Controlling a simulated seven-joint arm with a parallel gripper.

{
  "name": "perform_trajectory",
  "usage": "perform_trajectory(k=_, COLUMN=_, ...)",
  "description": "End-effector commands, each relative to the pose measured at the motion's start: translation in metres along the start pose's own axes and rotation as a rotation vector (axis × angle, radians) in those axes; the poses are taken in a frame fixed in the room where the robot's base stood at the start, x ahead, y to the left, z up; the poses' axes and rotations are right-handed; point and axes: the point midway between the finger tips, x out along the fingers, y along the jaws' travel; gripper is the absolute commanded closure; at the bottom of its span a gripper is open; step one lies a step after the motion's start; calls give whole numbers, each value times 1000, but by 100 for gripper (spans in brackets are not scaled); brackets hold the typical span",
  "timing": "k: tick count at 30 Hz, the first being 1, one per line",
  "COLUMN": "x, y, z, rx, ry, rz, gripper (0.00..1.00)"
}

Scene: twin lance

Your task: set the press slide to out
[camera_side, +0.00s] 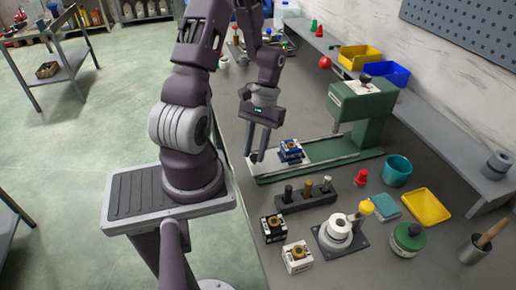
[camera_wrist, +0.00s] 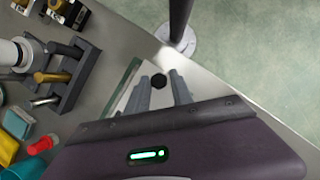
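The press (camera_side: 362,108) is green and stands on a long green bed. Its pale slide plate (camera_side: 264,165) runs toward the left end of the bed and carries a blue block with a dark round centre (camera_side: 290,150). A small black knob (camera_side: 254,157) is at the slide's left end; it also shows in the wrist view (camera_wrist: 158,81). My gripper (camera_side: 257,157) points down at this knob. In the wrist view its fingers (camera_wrist: 160,84) are apart, one on each side of the knob. I cannot tell whether they touch it.
A dark rack with several pegs (camera_side: 305,195) stands in front of the bed. Nearby are two block fixtures (camera_side: 297,256), a white round device (camera_side: 338,235), a teal cup (camera_side: 397,170) and a yellow tray (camera_side: 427,206). The bench edge lies close to the slide's left end.

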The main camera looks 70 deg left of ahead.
Motion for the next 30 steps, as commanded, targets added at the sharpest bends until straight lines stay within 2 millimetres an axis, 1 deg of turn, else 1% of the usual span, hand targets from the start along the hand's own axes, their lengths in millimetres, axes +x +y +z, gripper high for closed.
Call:
perform_trajectory(k=1, x=1, y=-2, z=2, rx=-4, ry=-8, rz=-3, gripper=65)
perform_trajectory(k=2, x=1, y=-2, z=2, rx=-4, ry=-8, rz=-2, gripper=60)
perform_trajectory(k=3, x=1, y=-2, z=2, rx=-3, ry=-7, rz=-2, gripper=56)
perform_trajectory(k=11, x=0, y=-1, z=1, rx=-2, ry=-5, rz=0, gripper=56)
perform_trajectory(k=14, x=-11, y=-1, z=0, rx=-2, ry=-1, rz=-1, gripper=56)
perform_trajectory(k=18, x=-42, y=-1, z=0, rx=-3, ry=2, rz=-1, gripper=56)
perform_trajectory(k=22, x=-62, y=-1, z=0, rx=-2, ry=-2, rz=-2, gripper=56)
perform_trajectory(k=25, x=-69, y=-1, z=1, rx=-2, ry=-4, rz=-1, gripper=56)
perform_trajectory(k=30, x=-70, y=-1, z=1, rx=-2, ry=-7, rz=0, gripper=56)
